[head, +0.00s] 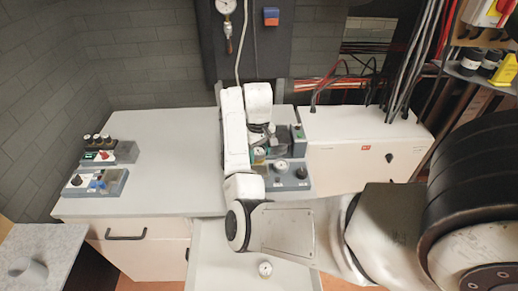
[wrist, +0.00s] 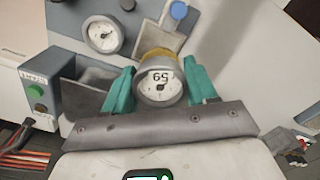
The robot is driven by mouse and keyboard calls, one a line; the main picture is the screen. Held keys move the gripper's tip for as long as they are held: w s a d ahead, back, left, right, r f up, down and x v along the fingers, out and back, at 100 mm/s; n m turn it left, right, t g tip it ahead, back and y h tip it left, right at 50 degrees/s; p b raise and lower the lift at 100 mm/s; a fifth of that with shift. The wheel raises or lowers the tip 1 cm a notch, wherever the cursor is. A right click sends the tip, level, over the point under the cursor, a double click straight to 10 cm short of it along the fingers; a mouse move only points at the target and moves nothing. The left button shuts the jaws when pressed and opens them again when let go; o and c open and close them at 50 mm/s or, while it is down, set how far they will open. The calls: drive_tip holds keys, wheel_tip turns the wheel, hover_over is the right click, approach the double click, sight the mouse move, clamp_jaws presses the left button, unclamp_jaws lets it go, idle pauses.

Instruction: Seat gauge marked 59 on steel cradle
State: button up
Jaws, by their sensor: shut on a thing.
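The gauge marked 59 (wrist: 160,88) has a round white dial and a brass-coloured body. In the wrist view its label appears upside down. My gripper (wrist: 162,90) is shut on it, with one teal finger on each side. In the head view my gripper (head: 259,154) is over the grey fixture on the counter, partly hidden by my arm. A pale metal plate (wrist: 150,42) lies just behind the gauge in the wrist view. I cannot tell whether this is the steel cradle, or whether the gauge touches it.
Another gauge (wrist: 103,35) sits on the grey fixture (head: 297,183) beside the held one. A box with a green button (wrist: 35,90) stands close by. The counter's left middle (head: 165,160) is clear.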

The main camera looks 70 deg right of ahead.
sight(259, 150)
drive_tip(key=shift+s+d+f, duration=0.15)
drive_tip(key=shift+f, duration=0.05)
wheel_tip(259, 150, down, 4)
drive_tip(key=b, duration=0.4)
drive_tip(key=shift+r, duration=0.1)
drive_tip(key=shift+p, duration=1.15)
idle(2.2)
drive_tip(key=shift+f, duration=0.7)
idle(0.8)
drive_tip(key=o, duration=1.3)
wheel_tip(259, 150, up, 11)
drive_tip(key=shift+f+p, duration=0.1)
drive_tip(key=shift+p, duration=0.3)
